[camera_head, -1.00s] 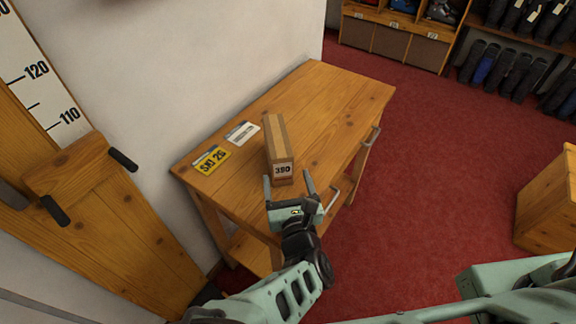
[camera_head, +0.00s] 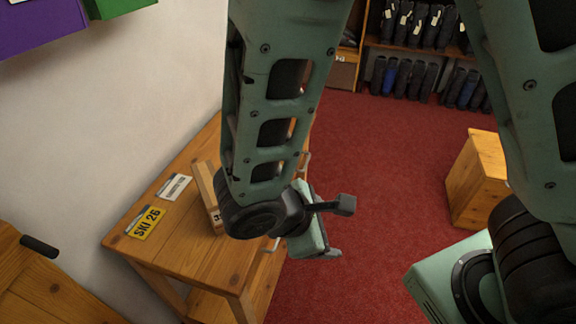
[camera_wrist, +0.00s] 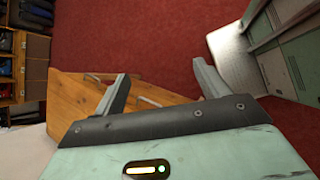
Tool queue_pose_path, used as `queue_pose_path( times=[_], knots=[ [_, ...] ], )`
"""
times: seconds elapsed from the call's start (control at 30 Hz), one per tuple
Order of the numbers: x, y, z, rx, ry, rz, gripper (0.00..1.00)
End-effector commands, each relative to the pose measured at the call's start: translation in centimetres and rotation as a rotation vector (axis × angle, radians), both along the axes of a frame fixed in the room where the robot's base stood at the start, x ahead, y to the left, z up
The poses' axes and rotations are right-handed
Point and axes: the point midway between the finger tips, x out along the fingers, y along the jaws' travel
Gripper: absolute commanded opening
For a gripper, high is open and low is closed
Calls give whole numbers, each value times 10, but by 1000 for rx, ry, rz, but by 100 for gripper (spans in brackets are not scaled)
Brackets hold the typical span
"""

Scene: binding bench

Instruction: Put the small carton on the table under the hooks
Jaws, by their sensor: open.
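The small carton (camera_head: 207,191) is a long brown box standing on the wooden table (camera_head: 188,259), now partly hidden behind my arm in the head view. Only its left side and a bit of its number label show. My gripper (camera_head: 342,230) is right of the carton, past the table's right edge, over the red floor. In the wrist view my gripper (camera_wrist: 160,85) has its two fingers wide apart with nothing between them. The table (camera_wrist: 75,97) shows behind the left finger there. No hooks with anything hanging show clearly; a dark peg (camera_head: 40,246) juts out at the lower left.
A yellow SKI 26 card (camera_head: 147,223) and a white card (camera_head: 174,187) lie on the table beside the carton. A wooden box (camera_head: 476,180) stands on the floor at right. Boot shelves (camera_head: 420,55) are at the back. Purple and green things (camera_head: 40,25) are at upper left.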

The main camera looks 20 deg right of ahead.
Motion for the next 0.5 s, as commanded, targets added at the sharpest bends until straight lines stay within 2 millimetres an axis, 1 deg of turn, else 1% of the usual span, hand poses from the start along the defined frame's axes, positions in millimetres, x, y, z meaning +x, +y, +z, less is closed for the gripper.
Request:
queue_pose_path(
  times=[0.03, 0.1, 0.2, 0.3, 0.4, 0.5],
  knots=[
    [-8, 2, 14, 90, 5, -89, 74],
    [-21, 8, 31, 210, 15, -204, 74],
    [-36, 18, 56, 377, 9, -350, 74],
    [-46, 28, 79, 521, -14, -467, 74],
    [-52, 35, 95, 629, -41, -550, 74],
    [-55, 40, 105, 696, -65, -601, 74]
  ],
)
